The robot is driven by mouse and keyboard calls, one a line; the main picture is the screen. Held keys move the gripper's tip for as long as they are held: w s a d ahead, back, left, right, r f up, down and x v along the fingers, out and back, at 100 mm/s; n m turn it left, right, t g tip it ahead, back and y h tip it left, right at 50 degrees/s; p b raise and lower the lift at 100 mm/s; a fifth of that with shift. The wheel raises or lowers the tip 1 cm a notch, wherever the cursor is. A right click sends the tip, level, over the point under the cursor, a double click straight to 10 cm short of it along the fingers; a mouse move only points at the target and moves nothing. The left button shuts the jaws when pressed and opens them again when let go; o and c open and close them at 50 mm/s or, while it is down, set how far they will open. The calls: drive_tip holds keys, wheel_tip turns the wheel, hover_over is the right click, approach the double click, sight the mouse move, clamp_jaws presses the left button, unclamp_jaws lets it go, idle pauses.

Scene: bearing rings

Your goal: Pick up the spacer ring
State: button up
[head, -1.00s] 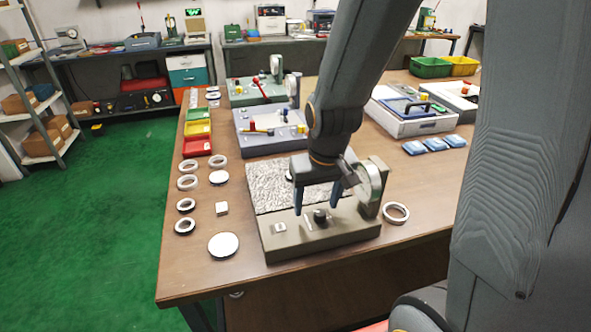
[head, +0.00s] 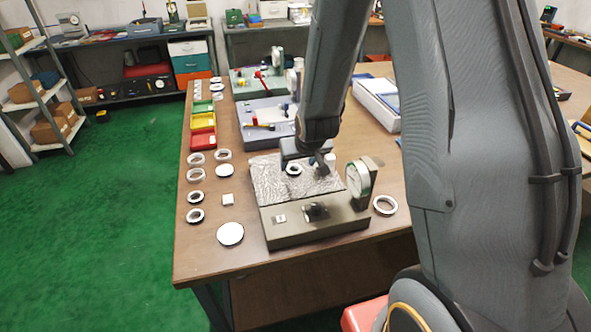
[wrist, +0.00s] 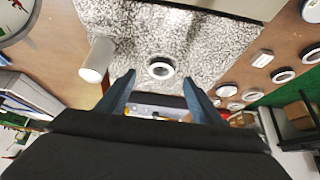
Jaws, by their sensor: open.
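A small white ring with a dark centre (wrist: 161,69) lies flat on the mottled grey plate (wrist: 215,45) in the wrist view. The head view also shows this ring (head: 294,169) on the plate, beside my gripper. I cannot tell for sure which ring is the spacer ring. My gripper (wrist: 159,81) is open and empty, with the ring just beyond and between its two blue fingertips in the wrist view. In the head view my wrist hides most of the fingers. A white cylinder (wrist: 97,60) stands on the plate left of the ring.
A dial gauge (head: 359,179) stands at the right end of the grey fixture base (head: 320,228). A larger ring (head: 385,205) lies on the table right of it. Several rings and discs, including a white disc (head: 230,233), lie along the left. Coloured trays (head: 203,123) sit behind them.

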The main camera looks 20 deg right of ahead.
sight(294, 169)
drive_tip(key=shift+p+x, duration=1.05)
drive_tip(key=shift+x, duration=1.45)
drive_tip(key=shift+a, duration=0.1)
drive_tip(key=shift+r, duration=0.1)
drive_tip(key=c, duration=1.3)
drive_tip(key=shift+r, duration=0.15)
